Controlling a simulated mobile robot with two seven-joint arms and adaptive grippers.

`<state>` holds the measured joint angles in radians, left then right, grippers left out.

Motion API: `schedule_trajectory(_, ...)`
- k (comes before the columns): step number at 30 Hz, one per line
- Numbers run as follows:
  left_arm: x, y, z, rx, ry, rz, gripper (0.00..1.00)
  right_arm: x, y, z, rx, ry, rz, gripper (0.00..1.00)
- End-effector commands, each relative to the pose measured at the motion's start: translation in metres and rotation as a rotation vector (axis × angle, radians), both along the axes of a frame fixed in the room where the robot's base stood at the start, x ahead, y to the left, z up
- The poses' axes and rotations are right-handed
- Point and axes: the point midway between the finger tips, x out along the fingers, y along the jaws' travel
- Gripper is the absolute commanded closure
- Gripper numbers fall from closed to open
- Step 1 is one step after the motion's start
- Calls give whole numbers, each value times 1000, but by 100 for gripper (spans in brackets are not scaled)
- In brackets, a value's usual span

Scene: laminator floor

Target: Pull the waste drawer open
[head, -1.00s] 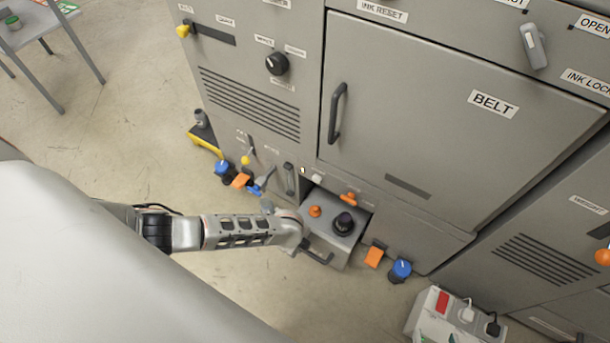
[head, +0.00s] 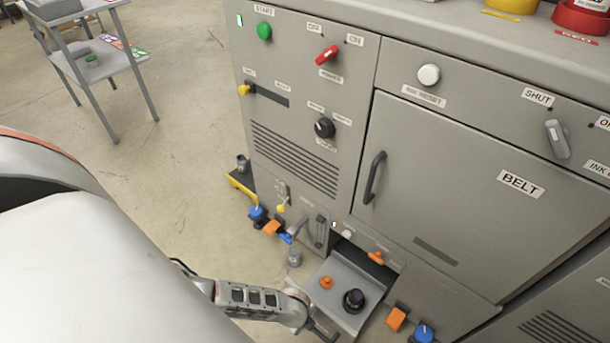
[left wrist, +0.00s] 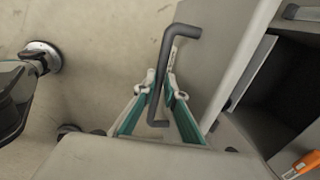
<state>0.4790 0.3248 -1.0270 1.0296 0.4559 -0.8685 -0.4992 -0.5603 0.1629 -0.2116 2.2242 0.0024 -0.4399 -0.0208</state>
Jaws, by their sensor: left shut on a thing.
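The grey waste drawer (head: 343,270) stands out from the bottom of the machine, with a dark gap (head: 362,250) behind it. A small orange piece (head: 326,283) and a dark round piece (head: 353,299) sit on or in it. My left gripper (left wrist: 172,78) is shut on the drawer's dark bar handle (left wrist: 183,31), which passes between its fingers in the left wrist view. In the head view my left arm reaches in low from the left, and the handle shows only partly at the bottom edge. My right gripper is not in view.
The BELT door (head: 470,195) is shut above the drawer. Orange pedals (head: 396,318) and blue knobs (head: 424,333) stick out low on the machine. Floor farther left is clear up to a grey table (head: 105,60).

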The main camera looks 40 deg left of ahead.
Motion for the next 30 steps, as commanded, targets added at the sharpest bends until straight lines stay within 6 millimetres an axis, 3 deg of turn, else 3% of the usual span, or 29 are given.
schedule_trajectory(1, -3, 0, -2, 0, 5, 0, 100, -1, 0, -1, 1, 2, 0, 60)
schedule_trajectory(3, -3, 0, -2, 0, 5, 0, 76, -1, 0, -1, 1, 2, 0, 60)
schedule_trajectory(4, -3, 0, -2, 0, 5, 0, 72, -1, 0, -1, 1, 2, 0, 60)
schedule_trajectory(19, -3, 0, 6, -1, 3, 0, 72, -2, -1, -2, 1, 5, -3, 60)
schedule_trajectory(30, -11, 0, 50, -2, 2, 0, 72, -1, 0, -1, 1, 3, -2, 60)
